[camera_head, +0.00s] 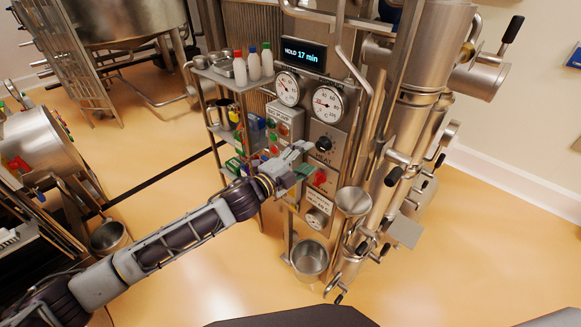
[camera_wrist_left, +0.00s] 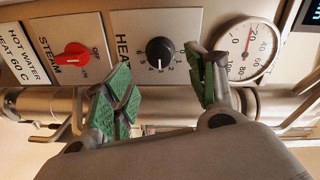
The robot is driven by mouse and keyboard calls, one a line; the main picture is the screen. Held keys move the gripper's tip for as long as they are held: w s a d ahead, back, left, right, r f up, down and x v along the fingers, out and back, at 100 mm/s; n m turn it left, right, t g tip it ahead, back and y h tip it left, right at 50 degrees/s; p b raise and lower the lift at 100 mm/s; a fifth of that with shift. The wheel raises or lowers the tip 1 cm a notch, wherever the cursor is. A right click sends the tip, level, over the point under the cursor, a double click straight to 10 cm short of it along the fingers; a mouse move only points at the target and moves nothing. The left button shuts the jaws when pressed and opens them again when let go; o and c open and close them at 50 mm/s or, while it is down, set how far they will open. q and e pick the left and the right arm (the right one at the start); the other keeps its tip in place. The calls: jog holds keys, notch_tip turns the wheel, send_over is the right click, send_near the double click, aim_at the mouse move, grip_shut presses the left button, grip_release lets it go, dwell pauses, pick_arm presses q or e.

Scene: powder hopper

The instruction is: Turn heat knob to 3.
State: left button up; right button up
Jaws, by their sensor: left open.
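The heat knob is a round black knob on a pale plate marked HEAT with numbers around it. It shows in the head view (camera_head: 324,144) on the upright control panel, and in the left wrist view (camera_wrist_left: 159,51) between and beyond my fingers. My right gripper is not in view.
The red STEAM knob (camera_head: 319,178) is just below the heat knob; it also shows in the wrist view (camera_wrist_left: 70,56). A dial gauge (camera_head: 328,103) is above. A funnel (camera_head: 353,201) and pipes stand to the right. A shelf with bottles (camera_head: 254,66) is at the left.

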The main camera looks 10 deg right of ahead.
pick_arm(q)
jog(key=shift+v, duration=2.65)
jog(key=shift+n, duration=0.5)
